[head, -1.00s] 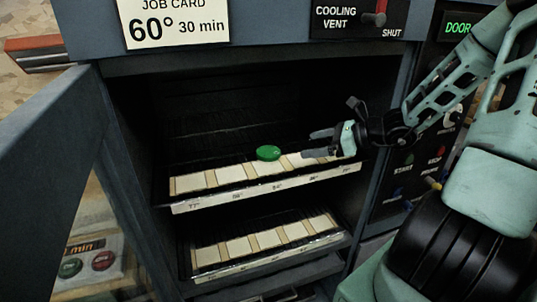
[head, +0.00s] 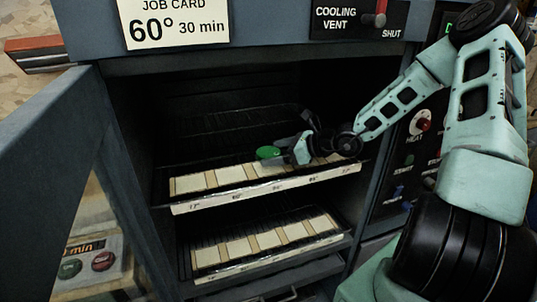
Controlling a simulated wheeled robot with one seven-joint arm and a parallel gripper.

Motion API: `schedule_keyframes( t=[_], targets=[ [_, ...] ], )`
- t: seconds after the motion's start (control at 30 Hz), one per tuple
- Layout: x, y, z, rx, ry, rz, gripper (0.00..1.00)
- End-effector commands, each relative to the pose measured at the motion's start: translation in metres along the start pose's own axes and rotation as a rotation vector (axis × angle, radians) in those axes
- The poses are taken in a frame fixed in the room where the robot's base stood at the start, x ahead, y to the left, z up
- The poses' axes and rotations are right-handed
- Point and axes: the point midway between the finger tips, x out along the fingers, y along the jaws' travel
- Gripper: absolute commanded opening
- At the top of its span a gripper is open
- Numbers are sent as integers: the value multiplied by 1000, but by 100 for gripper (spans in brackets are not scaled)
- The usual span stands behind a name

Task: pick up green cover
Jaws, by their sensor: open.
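The green cover (head: 268,152) is a small round green disc on the upper rack (head: 180,209) inside the open cabinet, near the rack's middle. My gripper (head: 283,147) reaches in from the right at about the same height. Its fingers are open and lie right beside the cover's right edge. One finger seems to overlap the cover's edge in the picture. I cannot tell whether they touch.
A lower rack (head: 215,274) with pale tiles sits below. The cabinet door (head: 50,150) stands open at the left. A control panel with knobs is at the right, partly behind my arm. A cooling vent lever (head: 380,12) is above.

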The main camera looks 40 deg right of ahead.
Motion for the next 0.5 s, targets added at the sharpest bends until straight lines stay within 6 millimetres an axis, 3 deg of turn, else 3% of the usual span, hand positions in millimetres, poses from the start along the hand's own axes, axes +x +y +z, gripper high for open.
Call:
schedule_keyframes(
  t=[0.13,0.17,0.33,0.5],
  targets=[
    [0,0,0,-1,0,0,90],
    [0,0,0,-1,0,0,84],
    [0,0,0,-1,0,0,37],
    [0,0,1,-2,-2,0,35]
  ],
)
